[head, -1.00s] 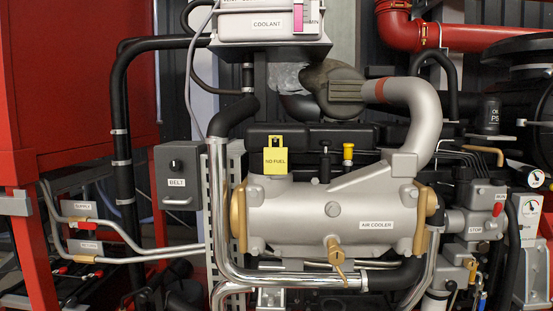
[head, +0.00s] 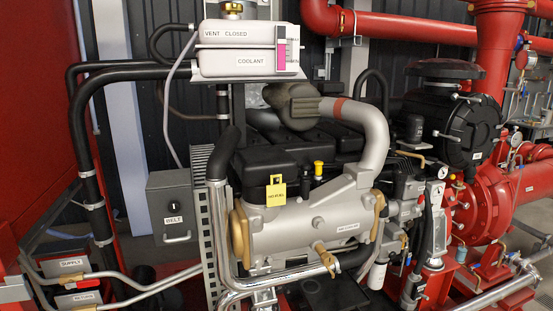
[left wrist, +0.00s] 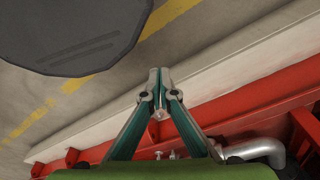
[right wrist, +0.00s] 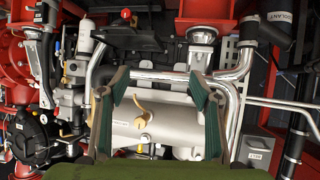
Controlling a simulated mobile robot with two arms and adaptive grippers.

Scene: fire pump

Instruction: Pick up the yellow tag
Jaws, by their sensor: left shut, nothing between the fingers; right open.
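The yellow tag (head: 276,191), with a dark lock-shaped top, stands upright at the upper left of the silver air cooler (head: 310,222) in the head view. Neither gripper shows in the head view. My left gripper (left wrist: 160,75) is shut and empty in the left wrist view, above the floor and a red frame rail, with no tag in sight. My right gripper (right wrist: 160,78) is open and empty in the right wrist view. The air cooler, with a brass fitting, lies beyond and between its fingers. I cannot make out the tag in the right wrist view.
A grey belt box (head: 171,206) stands left of the engine, and a white coolant tank (head: 247,62) is above it. A chrome pipe (head: 221,240) runs down and along the front of the cooler. A small yellow cap (head: 318,168) stands right of the tag.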

